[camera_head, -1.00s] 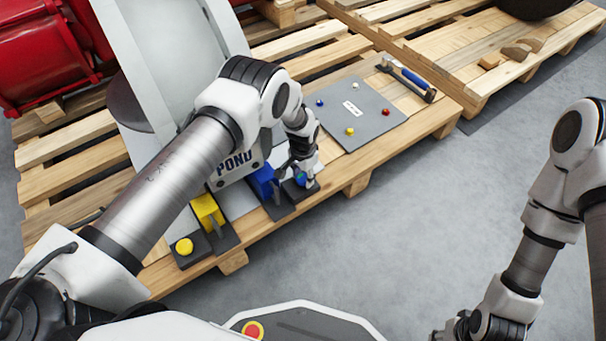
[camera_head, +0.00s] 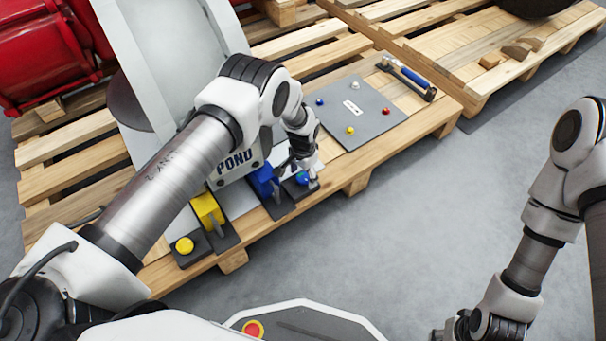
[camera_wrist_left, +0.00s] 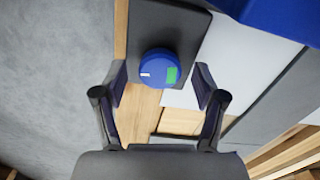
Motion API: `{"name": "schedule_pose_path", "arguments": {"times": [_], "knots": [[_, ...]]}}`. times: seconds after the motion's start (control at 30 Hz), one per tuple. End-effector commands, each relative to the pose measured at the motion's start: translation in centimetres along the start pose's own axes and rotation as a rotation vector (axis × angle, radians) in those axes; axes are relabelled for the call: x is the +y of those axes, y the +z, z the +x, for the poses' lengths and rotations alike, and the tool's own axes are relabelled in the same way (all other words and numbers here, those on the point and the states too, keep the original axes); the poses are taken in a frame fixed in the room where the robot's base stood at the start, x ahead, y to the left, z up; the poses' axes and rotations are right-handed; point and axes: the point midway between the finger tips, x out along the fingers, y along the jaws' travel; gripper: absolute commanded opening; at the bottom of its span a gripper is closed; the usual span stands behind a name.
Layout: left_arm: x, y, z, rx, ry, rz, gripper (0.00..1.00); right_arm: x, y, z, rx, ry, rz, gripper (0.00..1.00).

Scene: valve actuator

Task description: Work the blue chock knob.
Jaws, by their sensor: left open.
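The blue knob (camera_wrist_left: 160,68) is a round cap with a white mark and a green patch on its top. It sits on a dark grey base plate (camera_wrist_left: 185,30). In the head view the knob (camera_head: 302,178) shows at the pallet's front edge, beside the blue chock (camera_head: 264,182). My left gripper (camera_wrist_left: 158,88) is open, with one finger on each side of the knob in the wrist view. I cannot tell whether the fingers touch it. In the head view the left gripper (camera_head: 308,168) is over the knob and partly hides it. My right gripper (camera_head: 455,330) is cut off at the bottom edge.
A yellow chock (camera_head: 208,212) and yellow knob (camera_head: 184,245) stand to the left on the pallet. A grey panel (camera_head: 355,118) with several coloured buttons and a blue-handled tool (camera_head: 408,78) lie to the right. The grey floor in front is clear.

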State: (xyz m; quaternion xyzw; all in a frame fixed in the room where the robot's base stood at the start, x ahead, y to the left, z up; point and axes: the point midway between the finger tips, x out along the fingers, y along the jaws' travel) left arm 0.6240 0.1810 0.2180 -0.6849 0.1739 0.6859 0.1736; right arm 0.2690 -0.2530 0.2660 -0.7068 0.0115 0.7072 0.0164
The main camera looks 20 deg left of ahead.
Motion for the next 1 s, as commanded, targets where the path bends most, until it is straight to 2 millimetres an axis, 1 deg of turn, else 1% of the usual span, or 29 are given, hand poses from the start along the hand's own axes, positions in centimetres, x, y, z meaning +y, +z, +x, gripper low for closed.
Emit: {"name": "schedule_pose_path", "arguments": {"times": [0.07, 0.17, 0.4, 0.5, 0.6, 0.67, 1.0], "knots": [[0.0, -0.1, -0.8, 0.002, -0.001, 0.0, 0.71, 0.0, 0.0, 0.0, 0.0, 0.0, 0.0, 0.4], [-0.1, -0.1, -2.7, 0.003, -0.002, 0.0, 0.71, 0.0, 0.0, 0.0, 0.0, 0.0, 0.0, 0.4], [0.0, -0.1, -8.9, 0.002, -0.002, 0.001, 0.71, 0.0, 0.0, 0.0, 0.0, 0.0, 0.0, 0.4], [0.0, -0.1, -10.6, 0.001, -0.001, 0.0, 0.71, 0.0, 0.0, 0.0, 0.0, 0.0, 0.0, 0.4], [0.0, 0.0, -11.6, 0.0, 0.0, 0.0, 0.71, 0.0, 0.0, 0.0, 0.0, 0.0, 0.0, 0.4], [0.0, 0.0, -11.8, -0.001, 0.0, 0.0, 0.71, 0.0, 0.0, 0.0, 0.0, 0.0, 0.0, 0.4], [0.0, 0.0, -11.8, -0.001, 0.0, 0.0, 0.71, 0.0, 0.0, 0.0, 0.0, 0.0, 0.0, 0.4]]}}
